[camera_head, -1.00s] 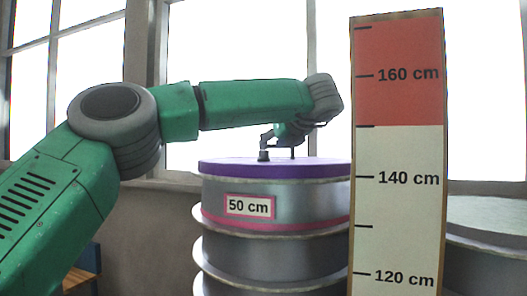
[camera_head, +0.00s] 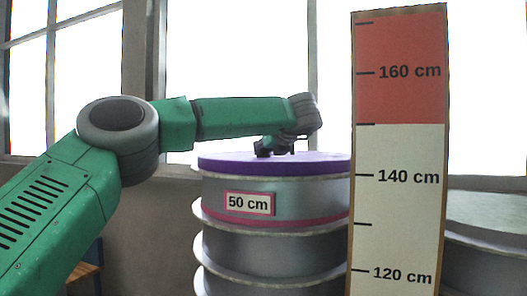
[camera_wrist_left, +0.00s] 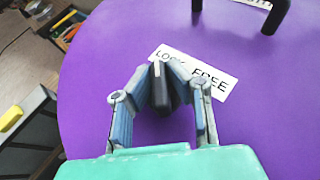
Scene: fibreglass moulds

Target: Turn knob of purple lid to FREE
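The purple lid (camera_head: 225,162) tops a grey mould stack marked 50 cm, and it fills most of the left wrist view (camera_wrist_left: 100,60). A black knob (camera_wrist_left: 161,88) with a pale line stands on it. Behind it, a white label (camera_wrist_left: 212,80) reads LOCK at left and FREE at right; the knob and fingers cover its middle. My left gripper (camera_wrist_left: 160,80) has its fingers closed in on both sides of the knob, apparently touching it. In the head view my left gripper (camera_head: 275,146) is low at the lid's top. My right gripper is not seen.
A black handle (camera_wrist_left: 270,14) rises from the lid beyond the label. A tall height board (camera_head: 400,150) stands right of the stack and hides its right edge. Another grey mould (camera_head: 485,215) stands at the far right. Windows are behind.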

